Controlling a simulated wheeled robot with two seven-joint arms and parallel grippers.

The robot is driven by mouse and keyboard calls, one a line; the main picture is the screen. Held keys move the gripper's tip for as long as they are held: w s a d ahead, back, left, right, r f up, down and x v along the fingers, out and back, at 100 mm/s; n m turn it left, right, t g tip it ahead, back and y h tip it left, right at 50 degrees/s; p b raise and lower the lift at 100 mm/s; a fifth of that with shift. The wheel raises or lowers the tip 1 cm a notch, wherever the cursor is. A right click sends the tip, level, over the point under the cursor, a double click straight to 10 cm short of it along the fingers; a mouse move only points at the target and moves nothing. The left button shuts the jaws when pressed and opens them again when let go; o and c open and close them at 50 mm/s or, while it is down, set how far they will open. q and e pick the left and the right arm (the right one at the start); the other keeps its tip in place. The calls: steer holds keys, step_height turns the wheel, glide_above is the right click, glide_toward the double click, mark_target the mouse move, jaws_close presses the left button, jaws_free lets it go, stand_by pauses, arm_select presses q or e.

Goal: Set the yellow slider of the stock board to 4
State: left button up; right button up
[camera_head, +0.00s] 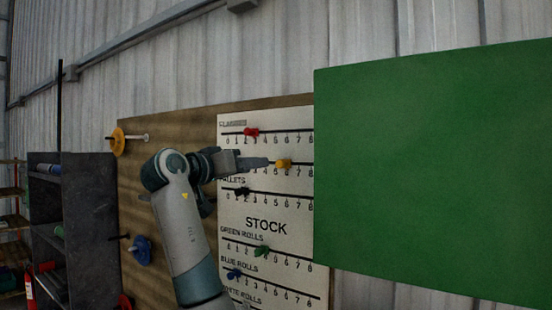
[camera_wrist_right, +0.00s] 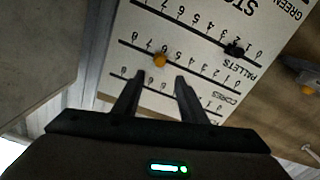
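The white stock board (camera_head: 290,226) has several numbered rows with coloured sliders. The yellow slider (camera_head: 283,163) is on the second row, around 5 to 6; the arm hides that row's low numbers in the head view. My right gripper (camera_head: 266,163) reaches in from the left, its tips close to the slider. In the right wrist view the gripper (camera_wrist_right: 159,78) is open and empty, and the board shows upside down. There the yellow slider (camera_wrist_right: 160,60) lies just beyond the gap, between the finger lines. I cannot tell whether they touch. My left gripper is not in view.
A red slider (camera_head: 251,132) is above, a black slider (camera_head: 242,191) below, and green (camera_head: 262,251) and blue (camera_head: 234,273) sliders lower. A large green panel (camera_head: 430,170) stands right of the board. A dark shelf (camera_head: 92,205) is at the left.

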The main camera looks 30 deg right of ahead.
mark_target(278, 164)
steer(key=p+x, duration=0.5)
steer(key=x, duration=0.5)
steer(key=shift+r, duration=0.2)
steer(key=shift+w+d+f+p, duration=0.2)
steer(key=shift+w+d+p, duration=0.15)
steer(key=shift+d, duration=0.35)
jaws_close()
